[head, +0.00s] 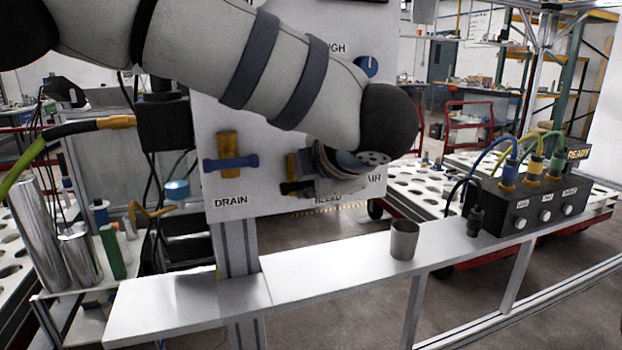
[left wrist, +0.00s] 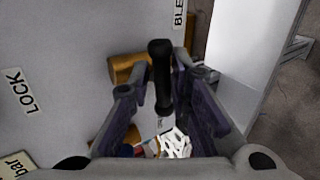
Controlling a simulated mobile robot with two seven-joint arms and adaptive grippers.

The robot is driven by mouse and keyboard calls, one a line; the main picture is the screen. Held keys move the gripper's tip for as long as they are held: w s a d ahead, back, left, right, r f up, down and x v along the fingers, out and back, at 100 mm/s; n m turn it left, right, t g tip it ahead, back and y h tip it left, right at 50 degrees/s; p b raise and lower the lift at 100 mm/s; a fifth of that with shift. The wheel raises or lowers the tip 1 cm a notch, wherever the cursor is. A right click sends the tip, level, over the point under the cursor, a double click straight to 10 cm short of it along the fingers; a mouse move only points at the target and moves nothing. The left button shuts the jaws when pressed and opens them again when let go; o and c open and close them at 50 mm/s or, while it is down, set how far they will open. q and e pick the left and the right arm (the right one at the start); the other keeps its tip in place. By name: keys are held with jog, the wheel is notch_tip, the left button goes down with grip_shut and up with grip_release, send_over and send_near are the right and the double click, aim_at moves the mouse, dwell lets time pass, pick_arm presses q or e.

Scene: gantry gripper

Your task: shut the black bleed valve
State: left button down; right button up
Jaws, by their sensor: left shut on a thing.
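The black bleed valve handle (left wrist: 160,75) stands between the fingers of my left gripper (left wrist: 158,88) in the left wrist view, and the gripper is shut on it. The handle appears to lie across its brass body (left wrist: 127,69). In the head view only a small part of the black handle (head: 291,188) shows above the BLEED label. My left gripper (head: 318,170) is there in front of the panel, and my arm and wrist hide most of it and the valve. My right gripper is in neither view.
The drain valve's blue handle (head: 231,163) lies crosswise on its brass body, left of the bleed valve on the grey panel (head: 275,212). A blue knob (head: 367,67) is above. A grey cup (head: 404,240) and a black connector box (head: 520,212) stand on the shelf (head: 330,262) below.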

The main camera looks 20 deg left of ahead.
pick_arm(q)
jog(key=shift+f+g, duration=0.3)
jog(key=shift+f, duration=0.35)
jog(key=c, duration=1.7)
grip_release()
jog(key=shift+o, duration=0.5)
jog(key=shift+r, duration=0.1)
jog(key=shift+r, duration=0.3)
jog(key=shift+r, duration=0.1)
jog(key=v, duration=1.1)
jog(key=shift+s+d, duration=0.3)
jog(key=shift+s, duration=0.05)
